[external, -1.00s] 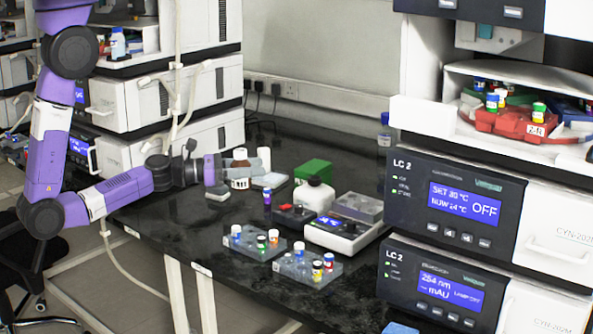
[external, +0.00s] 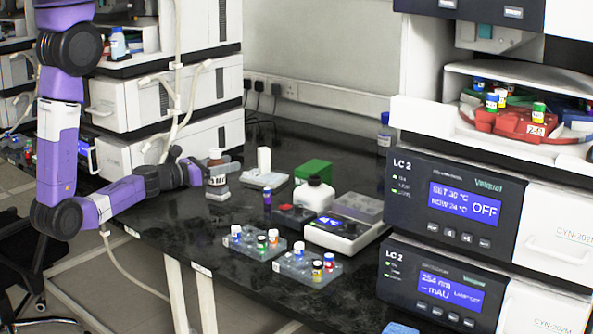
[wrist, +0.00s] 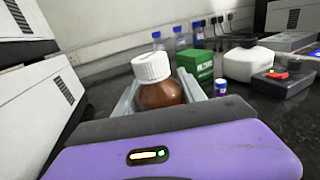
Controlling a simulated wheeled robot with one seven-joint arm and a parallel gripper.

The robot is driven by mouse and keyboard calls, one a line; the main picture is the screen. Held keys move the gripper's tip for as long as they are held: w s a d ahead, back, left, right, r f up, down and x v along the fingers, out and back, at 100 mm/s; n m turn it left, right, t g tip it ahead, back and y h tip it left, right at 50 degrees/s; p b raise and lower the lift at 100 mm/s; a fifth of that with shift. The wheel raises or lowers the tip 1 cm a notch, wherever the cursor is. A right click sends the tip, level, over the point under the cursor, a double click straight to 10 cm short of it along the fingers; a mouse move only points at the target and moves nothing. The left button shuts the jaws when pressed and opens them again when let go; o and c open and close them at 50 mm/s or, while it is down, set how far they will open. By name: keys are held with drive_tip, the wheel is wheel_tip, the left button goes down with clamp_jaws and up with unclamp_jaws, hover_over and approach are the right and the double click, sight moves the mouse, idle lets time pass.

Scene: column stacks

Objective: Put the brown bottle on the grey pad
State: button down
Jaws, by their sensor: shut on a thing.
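My gripper (external: 213,174) reaches in from the left and is shut on the bottle. In the wrist view the bottle (wrist: 160,95) stands between the two grey fingers (wrist: 158,99), with its cap above them. The pad is not visible in the wrist view.
A white device with a white cylinder (external: 264,162) stands just right of the bottle. Beyond are a green box (external: 312,172), a white jug (external: 314,195) and a purple vial (external: 267,197). Vial racks (external: 307,268) stand nearer the front. The bench left of them is clear.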

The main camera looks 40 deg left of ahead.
drive_tip(key=shift+f, duration=0.15)
drive_tip(key=c, duration=0.7)
unclamp_jaws()
drive_tip(key=shift+r, duration=0.2)
drive_tip(key=b+v, duration=0.2)
drive_tip(key=v, duration=0.9)
drive_tip(key=shift+s+f, duration=0.1)
drive_tip(key=shift+f, duration=0.05)
drive_tip(key=shift+s+a, duration=0.15)
drive_tip(key=shift+s, duration=0.25)
drive_tip(key=shift+s, duration=0.1)
